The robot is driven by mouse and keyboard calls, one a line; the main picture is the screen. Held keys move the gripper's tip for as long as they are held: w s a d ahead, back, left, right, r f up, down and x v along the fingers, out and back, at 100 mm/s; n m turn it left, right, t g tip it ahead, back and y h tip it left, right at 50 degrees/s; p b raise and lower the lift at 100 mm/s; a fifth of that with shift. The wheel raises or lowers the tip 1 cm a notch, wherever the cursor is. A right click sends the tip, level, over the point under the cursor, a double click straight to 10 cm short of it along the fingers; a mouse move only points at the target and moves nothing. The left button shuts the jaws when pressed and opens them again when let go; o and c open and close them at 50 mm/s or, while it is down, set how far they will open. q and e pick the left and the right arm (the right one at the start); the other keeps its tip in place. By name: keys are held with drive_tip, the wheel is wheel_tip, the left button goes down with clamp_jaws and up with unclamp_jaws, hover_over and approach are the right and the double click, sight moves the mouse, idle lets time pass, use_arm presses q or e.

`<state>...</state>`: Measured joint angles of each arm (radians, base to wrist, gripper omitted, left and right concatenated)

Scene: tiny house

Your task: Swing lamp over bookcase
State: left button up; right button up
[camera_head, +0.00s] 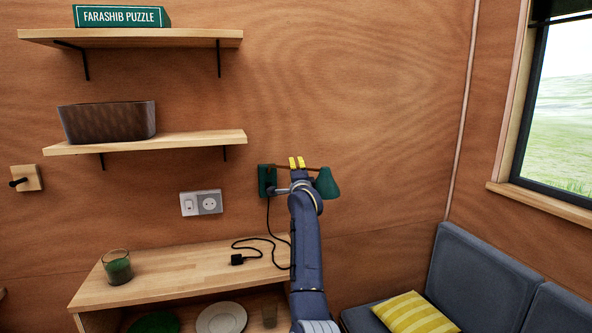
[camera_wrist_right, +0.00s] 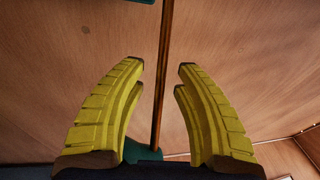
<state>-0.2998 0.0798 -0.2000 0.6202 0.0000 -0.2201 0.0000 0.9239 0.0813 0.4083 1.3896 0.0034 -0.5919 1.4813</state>
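The lamp is fixed to the wall above the low bookcase (camera_head: 190,272). It has a green wall mount (camera_head: 266,180), a thin wooden arm and a green shade (camera_head: 327,184). The shade points right, past the bookcase's right end. My right gripper (camera_head: 297,162) is at the lamp's arm, between mount and shade. In the right wrist view the yellow fingers (camera_wrist_right: 160,68) are apart, and the wooden arm (camera_wrist_right: 163,75) runs between them with visible gaps either side. Green lamp parts show at the top and bottom there. My left gripper is not in view.
A black cord with a plug (camera_head: 237,259) lies on the bookcase top near a glass (camera_head: 117,267). Two wall shelves (camera_head: 150,142) hang at upper left, near a socket (camera_head: 209,203). A grey sofa (camera_head: 480,275) with a yellow pillow (camera_head: 413,314) stands at right.

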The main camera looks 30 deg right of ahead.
drive_tip(key=shift+c, duration=0.3)
clamp_jaws()
idle(0.3)
